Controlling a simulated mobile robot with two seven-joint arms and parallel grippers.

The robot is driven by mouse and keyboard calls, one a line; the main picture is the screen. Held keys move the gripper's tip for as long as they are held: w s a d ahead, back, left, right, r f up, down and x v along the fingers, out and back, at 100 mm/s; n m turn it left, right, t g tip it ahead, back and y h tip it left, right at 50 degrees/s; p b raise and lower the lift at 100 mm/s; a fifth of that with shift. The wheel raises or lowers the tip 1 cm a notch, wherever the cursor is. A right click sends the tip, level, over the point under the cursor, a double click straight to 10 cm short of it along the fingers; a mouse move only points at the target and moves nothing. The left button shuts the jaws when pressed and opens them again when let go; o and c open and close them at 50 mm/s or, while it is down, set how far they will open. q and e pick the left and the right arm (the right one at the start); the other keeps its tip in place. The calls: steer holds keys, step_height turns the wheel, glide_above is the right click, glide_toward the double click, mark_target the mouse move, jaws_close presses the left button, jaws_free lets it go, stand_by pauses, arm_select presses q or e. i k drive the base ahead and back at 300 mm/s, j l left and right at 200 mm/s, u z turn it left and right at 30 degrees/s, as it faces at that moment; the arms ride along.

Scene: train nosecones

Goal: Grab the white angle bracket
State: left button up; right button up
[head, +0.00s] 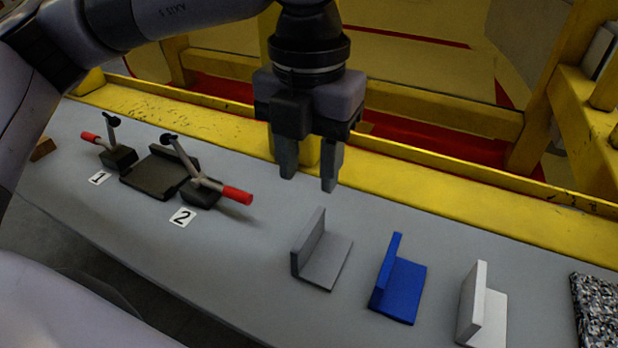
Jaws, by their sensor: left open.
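The white angle bracket (482,310) stands on the grey table at the lower right, its upright plate on the left and its base to the right. Its lower end is close to the bottom edge of the picture. My left gripper (309,186) points down, open and empty, above the far side of the table. It is up and to the left of the white bracket, well apart from it. A grey bracket (322,255) and a blue bracket (400,284) stand between the gripper and the white one. My right gripper is not in view.
A black fixture plate (155,177) with two red-handled clamps, one at label 1 (99,178) and one at label 2 (183,217), is on the left. A speckled block (597,312) is right of the white bracket. A yellow rail (440,182) runs along the table's back edge.

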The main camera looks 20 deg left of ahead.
mark_target(482, 317)
steer(key=k, duration=1)
